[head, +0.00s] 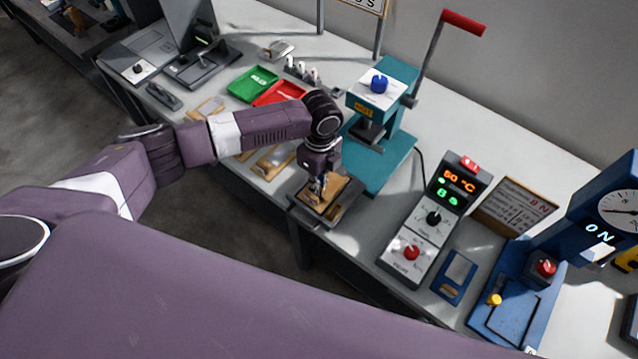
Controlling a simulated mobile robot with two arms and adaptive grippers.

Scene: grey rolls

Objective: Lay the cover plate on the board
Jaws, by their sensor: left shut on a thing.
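My left gripper (321,187) points down over a dark tray (297,208) at the front edge of the bench. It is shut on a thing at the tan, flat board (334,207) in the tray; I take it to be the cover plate. The fingers hide most of the held thing, so its outline is unclear. I cannot tell whether it touches the board or hangs just above it. My right gripper is out of view.
A teal press (392,108) with a red-handled lever stands just behind the tray. A control box (433,222) is to the right, then a blue machine (520,290). Green (252,84) and red (280,93) trays and tan boards (272,162) lie left.

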